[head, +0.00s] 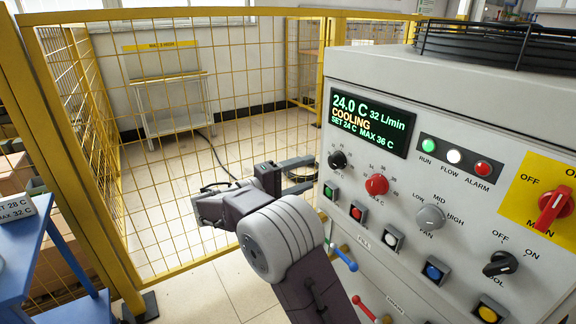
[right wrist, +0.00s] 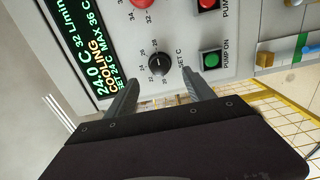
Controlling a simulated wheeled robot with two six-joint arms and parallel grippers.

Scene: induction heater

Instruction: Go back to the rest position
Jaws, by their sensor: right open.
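My right gripper (head: 312,172) is at the left edge of the grey control panel (head: 455,215), in front of the black set knob (head: 337,160). In the right wrist view its two fingers (right wrist: 162,82) are apart, one on each side below the black knob (right wrist: 159,64), with nothing between them. I cannot tell whether a fingertip touches the panel. The panel display (head: 369,122) reads 24.0 C, 32 L/min, COOLING, SET 24 C, MAX 36 C. My left gripper is not in view.
A red knob (head: 377,184), buttons and switches cover the panel near the gripper. Blue and red handled valves (head: 343,257) sit lower down. A yellow mesh fence (head: 180,150) stands behind my arm. A blue table (head: 45,260) with a sign (head: 17,208) is at the left.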

